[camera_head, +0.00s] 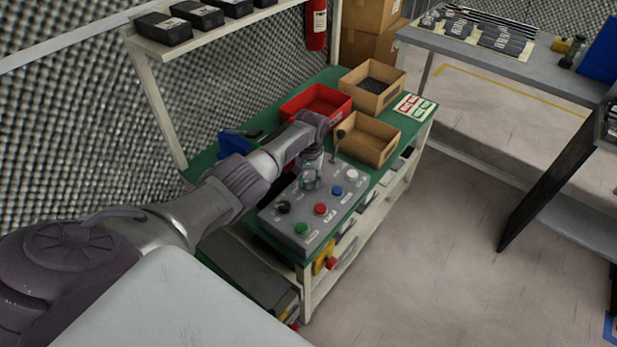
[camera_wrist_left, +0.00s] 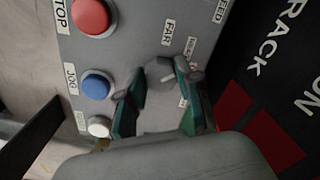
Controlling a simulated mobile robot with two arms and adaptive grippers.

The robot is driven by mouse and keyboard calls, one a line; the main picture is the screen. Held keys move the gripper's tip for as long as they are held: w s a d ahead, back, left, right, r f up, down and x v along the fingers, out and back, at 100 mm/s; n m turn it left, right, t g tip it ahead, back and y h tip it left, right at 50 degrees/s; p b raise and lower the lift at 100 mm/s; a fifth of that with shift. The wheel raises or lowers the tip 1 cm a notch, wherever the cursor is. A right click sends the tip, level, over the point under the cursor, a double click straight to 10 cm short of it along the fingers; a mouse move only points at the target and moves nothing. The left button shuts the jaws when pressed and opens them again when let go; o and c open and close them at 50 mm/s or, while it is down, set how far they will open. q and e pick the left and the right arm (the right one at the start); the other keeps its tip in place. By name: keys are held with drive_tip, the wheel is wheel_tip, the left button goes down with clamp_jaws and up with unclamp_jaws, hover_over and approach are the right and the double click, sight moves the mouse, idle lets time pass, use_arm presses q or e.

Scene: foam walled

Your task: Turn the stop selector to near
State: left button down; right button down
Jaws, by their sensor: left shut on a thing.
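The grey control box (camera_head: 315,215) sits on the green-topped bench. In the left wrist view the stop selector is a grey round knob (camera_wrist_left: 158,70) with a pale pointer line; a FAR label (camera_wrist_left: 168,32) and a partly hidden label (camera_wrist_left: 192,47) stand by it. My left gripper (camera_head: 312,186) reaches down over the box. In the left wrist view its two green fingers (camera_wrist_left: 158,85) are on either side of the knob, shut on it. Which label the pointer faces is hard to tell. My right gripper is not in view.
Beside the knob are a red STOP button (camera_wrist_left: 91,15), a blue JOG button (camera_wrist_left: 96,86) and a white button (camera_wrist_left: 99,126). A black knob (camera_head: 284,207) and green button (camera_head: 302,229) sit at the box's near end. A thin lever (camera_head: 340,135) stands behind my gripper, near a cardboard bin (camera_head: 378,152) and red bin (camera_head: 345,103).

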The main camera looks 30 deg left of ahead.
sight(310, 182)
use_arm(q)
drive_tip(key=shift+n, duration=0.5)
drive_tip(key=c, duration=0.8)
unclamp_jaws()
drive_tip(key=shift+o, duration=0.2)
wheel_tip(310, 182, up, 12)
drive_tip(key=shift+d, duration=0.15)
